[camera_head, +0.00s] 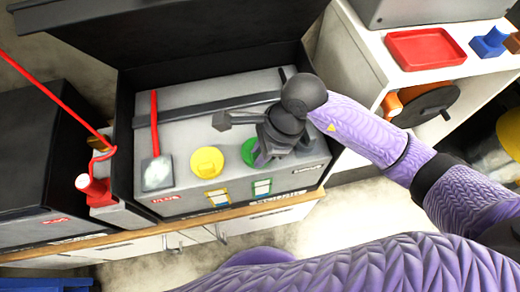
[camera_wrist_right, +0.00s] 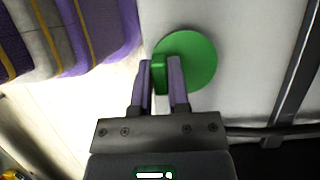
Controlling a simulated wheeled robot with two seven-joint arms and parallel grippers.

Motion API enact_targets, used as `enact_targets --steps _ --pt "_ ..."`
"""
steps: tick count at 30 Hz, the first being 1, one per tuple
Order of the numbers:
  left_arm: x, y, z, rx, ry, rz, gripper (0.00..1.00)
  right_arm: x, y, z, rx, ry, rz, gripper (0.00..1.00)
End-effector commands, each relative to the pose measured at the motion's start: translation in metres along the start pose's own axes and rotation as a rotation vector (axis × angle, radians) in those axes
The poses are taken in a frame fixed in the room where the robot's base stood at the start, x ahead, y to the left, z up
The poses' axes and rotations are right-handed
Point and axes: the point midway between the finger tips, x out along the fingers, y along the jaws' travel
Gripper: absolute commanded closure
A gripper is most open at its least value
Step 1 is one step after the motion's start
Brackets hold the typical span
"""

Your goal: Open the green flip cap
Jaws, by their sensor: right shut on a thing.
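The green flip cap (camera_head: 247,152) is a round disc on the grey top of the box, partly hidden behind my right gripper (camera_head: 262,158) in the head view. In the right wrist view the green flip cap (camera_wrist_right: 197,58) shows as a flat disc with a small raised green tab at its edge. My right gripper (camera_wrist_right: 163,75) has its two purple-grey fingers on either side of that tab and is shut on it. The disc appears to lie flat on the surface. My left gripper is not in view.
A yellow round cap (camera_head: 207,162) sits left of the green one. A red rod (camera_head: 154,120) stands farther left. The black raised lid (camera_head: 180,30) is behind. A white shelf on the right holds a red tray (camera_head: 425,48).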

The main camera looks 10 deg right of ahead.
Motion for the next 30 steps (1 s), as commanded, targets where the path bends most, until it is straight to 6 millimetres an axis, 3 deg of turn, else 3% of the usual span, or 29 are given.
enact_targets --steps 16,30 --pt "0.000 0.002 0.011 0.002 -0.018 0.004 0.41 0.000 0.000 0.000 0.000 0.000 0.002 1.00" --pt "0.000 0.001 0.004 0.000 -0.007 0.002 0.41 0.000 0.000 0.000 0.000 0.000 0.002 1.00"
